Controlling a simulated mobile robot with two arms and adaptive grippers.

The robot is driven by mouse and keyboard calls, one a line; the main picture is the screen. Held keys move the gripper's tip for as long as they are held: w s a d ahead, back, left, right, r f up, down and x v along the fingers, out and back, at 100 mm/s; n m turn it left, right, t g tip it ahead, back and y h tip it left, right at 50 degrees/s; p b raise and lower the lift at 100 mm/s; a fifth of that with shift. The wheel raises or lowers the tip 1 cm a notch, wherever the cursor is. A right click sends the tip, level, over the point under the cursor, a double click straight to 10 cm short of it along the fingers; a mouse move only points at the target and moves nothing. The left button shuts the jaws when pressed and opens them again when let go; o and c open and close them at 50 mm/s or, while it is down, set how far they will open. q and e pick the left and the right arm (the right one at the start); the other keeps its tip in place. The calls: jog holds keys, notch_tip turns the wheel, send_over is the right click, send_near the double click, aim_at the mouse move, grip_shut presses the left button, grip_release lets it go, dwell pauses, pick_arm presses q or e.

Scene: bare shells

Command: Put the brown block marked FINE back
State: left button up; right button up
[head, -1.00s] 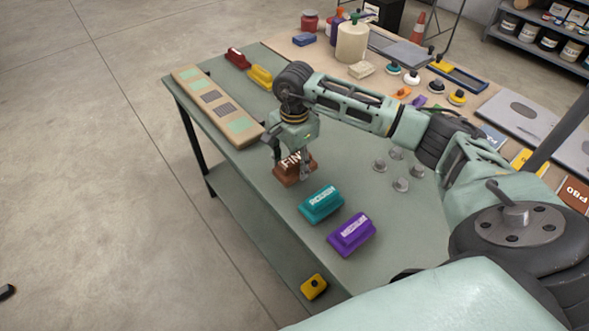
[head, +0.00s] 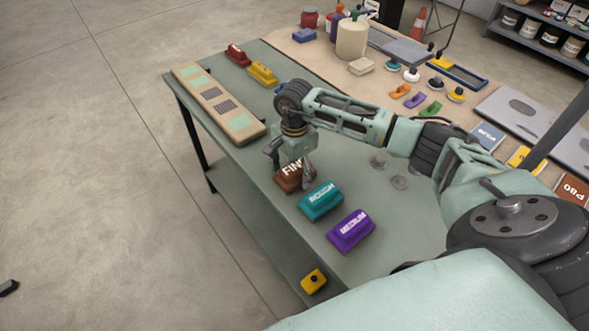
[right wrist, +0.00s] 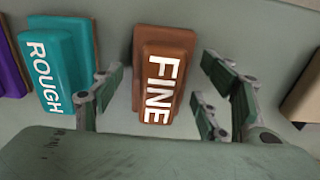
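The brown block marked FINE (head: 291,180) is on the green table, in line with the teal ROUGH block (head: 320,202) and the purple MEDIUM block (head: 351,231). My right gripper (head: 291,168) is over the brown block and partly hides it. In the right wrist view, the brown block (right wrist: 164,75) lies between the fingers of my right gripper (right wrist: 158,88). They are open, with a gap on each side of it. The teal block (right wrist: 60,62) stands left of the fingers there. My left gripper is not in view.
A tan board with green and dark patches (head: 240,124) lies along the table's left edge. Red (head: 238,54) and yellow (head: 262,72) blocks stand beyond it. Grey discs (head: 400,182) lie to the right, partly under my arm. The tan mat behind is crowded.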

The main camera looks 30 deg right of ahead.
aim_at(294, 166)
jog(key=shift+r+p, duration=0.25)
jog(key=shift+p, duration=0.05)
jog(key=shift+w+r+b, duration=0.1)
jog(key=shift+r+b, duration=0.25)
jog(key=shift+b, duration=0.05)
notch_tip(294, 166, up, 11)
jog(key=b, duration=0.3)
